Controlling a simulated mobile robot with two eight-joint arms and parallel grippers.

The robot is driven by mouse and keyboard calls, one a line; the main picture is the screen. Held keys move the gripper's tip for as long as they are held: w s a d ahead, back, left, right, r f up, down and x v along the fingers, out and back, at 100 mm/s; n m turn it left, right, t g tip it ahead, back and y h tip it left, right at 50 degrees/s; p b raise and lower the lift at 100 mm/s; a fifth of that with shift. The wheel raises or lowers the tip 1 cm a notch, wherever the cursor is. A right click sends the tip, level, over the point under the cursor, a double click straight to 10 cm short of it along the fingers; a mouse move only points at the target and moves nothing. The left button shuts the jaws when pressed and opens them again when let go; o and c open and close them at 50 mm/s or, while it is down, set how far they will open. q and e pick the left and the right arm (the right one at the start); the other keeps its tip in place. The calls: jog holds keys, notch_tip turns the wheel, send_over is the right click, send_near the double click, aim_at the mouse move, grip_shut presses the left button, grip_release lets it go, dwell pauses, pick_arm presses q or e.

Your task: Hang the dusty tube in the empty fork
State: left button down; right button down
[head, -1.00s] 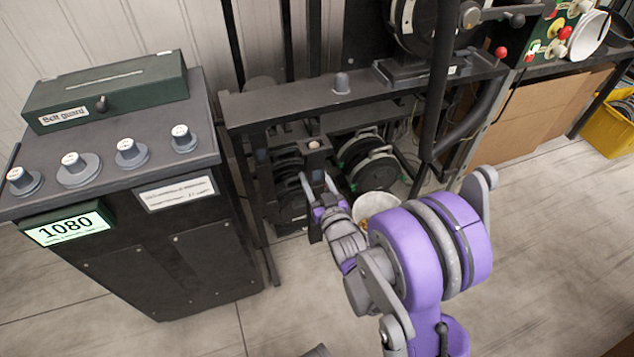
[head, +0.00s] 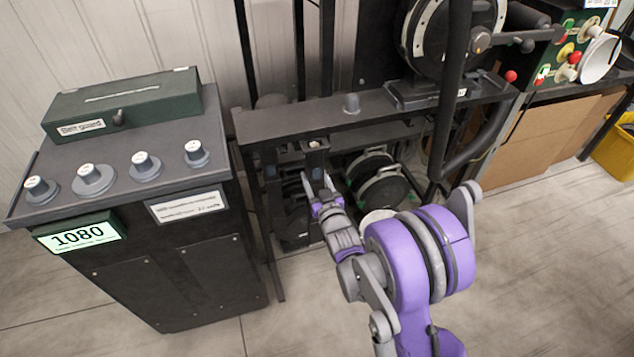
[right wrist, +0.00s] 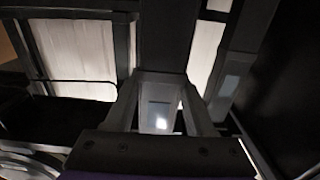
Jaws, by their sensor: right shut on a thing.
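My right gripper (head: 318,188) is at the front of the dark frame under the black beam (head: 290,120), beside a dark upright piece with a pale knob on top (head: 315,146). In the right wrist view its two fingers (right wrist: 162,88) are closed on a grey, hazy piece with a bright spot (right wrist: 160,118). This looks like the dusty tube, but its ends are hidden. Dark bars of the frame stand right behind it. I cannot single out the empty fork in the dark frame. My left gripper does not show.
A dark cabinet (head: 165,270) with several grey knobs and a 1080 display (head: 78,236) stands at the left. Black reels (head: 380,182) and a partly hidden white container (head: 375,218) are behind my right arm.

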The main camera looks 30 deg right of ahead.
jog(key=shift+x, duration=3)
jog(key=shift+w, duration=0.1)
jog(key=shift+f+b, duration=0.4)
jog(key=shift+f, duration=0.1)
jog(key=shift+c, duration=0.8)
grip_release()
jog(key=p+v, duration=0.1)
jog(key=v, duration=1)
